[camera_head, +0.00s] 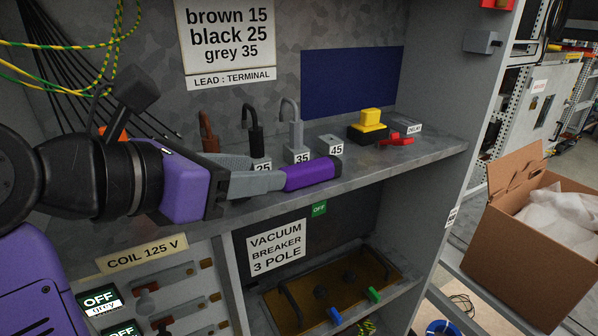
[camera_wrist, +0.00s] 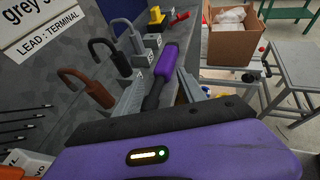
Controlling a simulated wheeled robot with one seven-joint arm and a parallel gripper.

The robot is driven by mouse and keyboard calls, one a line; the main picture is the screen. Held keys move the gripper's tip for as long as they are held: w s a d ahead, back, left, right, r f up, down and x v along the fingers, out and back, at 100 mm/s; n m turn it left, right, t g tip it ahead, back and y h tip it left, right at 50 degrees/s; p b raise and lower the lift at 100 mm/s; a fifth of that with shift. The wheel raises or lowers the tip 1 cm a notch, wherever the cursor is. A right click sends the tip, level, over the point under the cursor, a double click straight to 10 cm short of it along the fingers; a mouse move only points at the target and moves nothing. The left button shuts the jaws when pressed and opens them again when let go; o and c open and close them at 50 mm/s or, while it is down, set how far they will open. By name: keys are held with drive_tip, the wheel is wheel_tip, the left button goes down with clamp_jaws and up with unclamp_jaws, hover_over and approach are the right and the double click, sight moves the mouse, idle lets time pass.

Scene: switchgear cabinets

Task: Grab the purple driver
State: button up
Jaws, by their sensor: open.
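The purple driver (camera_head: 310,174) lies on the grey shelf, its handle near the front edge. In the wrist view the purple handle (camera_wrist: 164,66) points away from me and a dark part of the driver runs back between my fingers. My gripper (camera_head: 266,172) is open at shelf height, with its two grey fingers reaching to the near end of the driver. In the wrist view my gripper (camera_wrist: 167,92) has one finger on each side of the driver, with a gap visible on the right. Contact on the left side cannot be told.
Brown, black (camera_head: 253,130) and grey (camera_head: 290,125) hooked leads stand behind on the shelf beside number tags. A yellow-and-black block (camera_head: 370,125) and a red piece (camera_head: 395,140) lie farther right. A cardboard box (camera_head: 530,240) stands outside the cabinet, right. The lower compartment holds the vacuum breaker panel.

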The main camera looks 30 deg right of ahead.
drive_tip(key=shift+p+x, duration=1.05)
drive_tip(key=shift+x, duration=1.9)
drive_tip(key=shift+s+f, duration=0.1)
drive_tip(key=shift+s, duration=0.05)
clamp_jaws()
